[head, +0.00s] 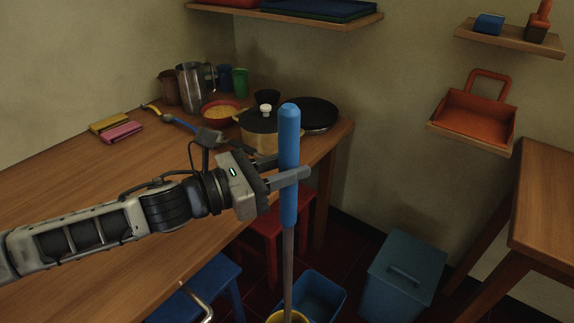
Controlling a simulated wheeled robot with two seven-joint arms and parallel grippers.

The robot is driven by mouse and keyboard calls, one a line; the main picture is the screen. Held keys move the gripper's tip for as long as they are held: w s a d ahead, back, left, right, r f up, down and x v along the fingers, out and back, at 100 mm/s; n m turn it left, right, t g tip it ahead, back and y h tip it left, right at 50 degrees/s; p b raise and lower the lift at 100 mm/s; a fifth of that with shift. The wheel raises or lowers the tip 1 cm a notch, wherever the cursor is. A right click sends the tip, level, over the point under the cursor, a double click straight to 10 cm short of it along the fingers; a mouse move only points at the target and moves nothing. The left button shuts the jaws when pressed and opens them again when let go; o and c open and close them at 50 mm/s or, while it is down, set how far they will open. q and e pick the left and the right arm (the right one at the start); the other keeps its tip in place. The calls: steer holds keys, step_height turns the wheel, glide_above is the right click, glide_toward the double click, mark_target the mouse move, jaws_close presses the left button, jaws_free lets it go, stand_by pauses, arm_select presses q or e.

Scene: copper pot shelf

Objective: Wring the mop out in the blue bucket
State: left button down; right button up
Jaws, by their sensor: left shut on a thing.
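The mop (289,150) stands nearly upright, with a blue grip on a grey shaft that runs down towards the floor. My left gripper (290,175) is shut on the lower part of the blue grip. The blue bucket (325,292) stands on the floor at the bottom of the head view, with a yellow part (275,318) at its front left. The shaft comes down at this yellow part. The mop's head is out of the picture, so I cannot tell whether it touches the bucket. My right gripper is not in view.
A wooden counter (90,190) on the left carries a pot (262,122), a pan (308,113), cups and sponges. A blue stool (208,285) and a red stool (268,245) stand by it. A lidded blue-grey bin (402,275) stands right of the bucket. Another table (545,210) is at right.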

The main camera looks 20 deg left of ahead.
mark_target(287, 106)
arm_select(q)
steer(key=shift+f, duration=0.4)
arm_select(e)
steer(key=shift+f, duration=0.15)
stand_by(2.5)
